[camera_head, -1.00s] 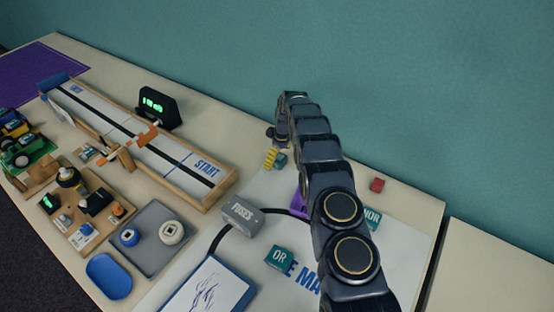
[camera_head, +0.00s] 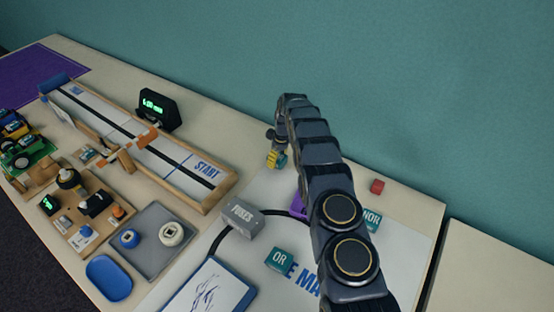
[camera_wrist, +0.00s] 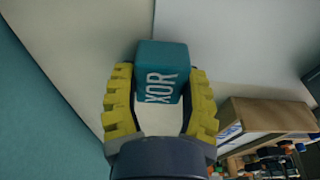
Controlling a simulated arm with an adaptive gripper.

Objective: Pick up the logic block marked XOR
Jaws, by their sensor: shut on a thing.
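The teal block marked XOR (camera_wrist: 161,75) is between the yellow ribbed fingers of my gripper (camera_wrist: 161,100) in the wrist view. Both fingers touch its sides, and its white lettering faces the camera. My arm hides part of the mat. I cannot tell from these views how high the block is above the surface.
A teal OR block (camera_head: 279,258), a grey FUSES box (camera_head: 241,219) and a partly hidden NOR block (camera_head: 372,219) are on the mat (camera_head: 262,195). A purple block (camera_head: 298,205) is beside my arm. A red block (camera_head: 377,186) stands right. The wooden START track (camera_head: 215,190) is left.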

